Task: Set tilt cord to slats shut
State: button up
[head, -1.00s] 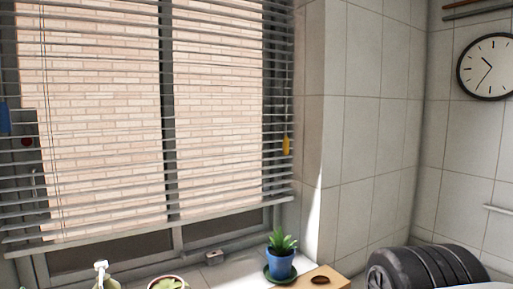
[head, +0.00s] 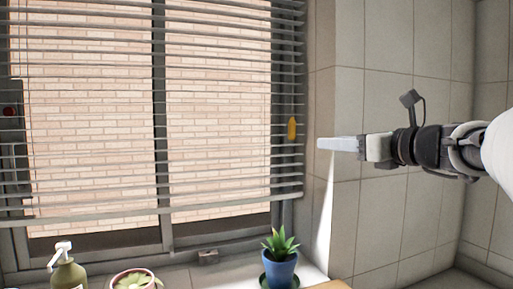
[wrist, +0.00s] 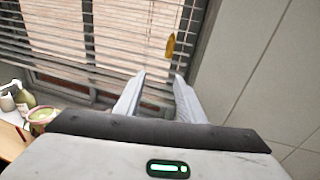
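The blind (head: 215,100) hangs across the window with its slats open, and the brick wall outside shows between them. A yellow cord pull (head: 292,129) hangs at the blind's right edge. The same yellow pull (wrist: 171,46) shows in the wrist view, beyond my fingertips and above the gap between them. My gripper (head: 322,143) points left in the head view, with its tips just right of the pull and slightly lower. In the wrist view my gripper (wrist: 160,78) has its two fingers apart with nothing between them. It does not appear to touch the pull.
A blue potted plant (head: 280,268) stands on the sill below the pull. A soap bottle (head: 67,268) and a pale pot (head: 133,279) stand to the left. The tiled wall (head: 390,95) is behind my arm.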

jog(key=d+r, duration=0.1)
jog(key=d, duration=0.1)
jog(key=p, duration=0.2)
send_near(294, 130)
jog(key=shift+m+t, duration=0.4)
jog(key=x, duration=0.8)
jog(key=shift+w+a+f, duration=0.15)
jog(key=shift+w+f, duration=0.05)
jog(key=shift+f, duration=0.15)
grip_shut()
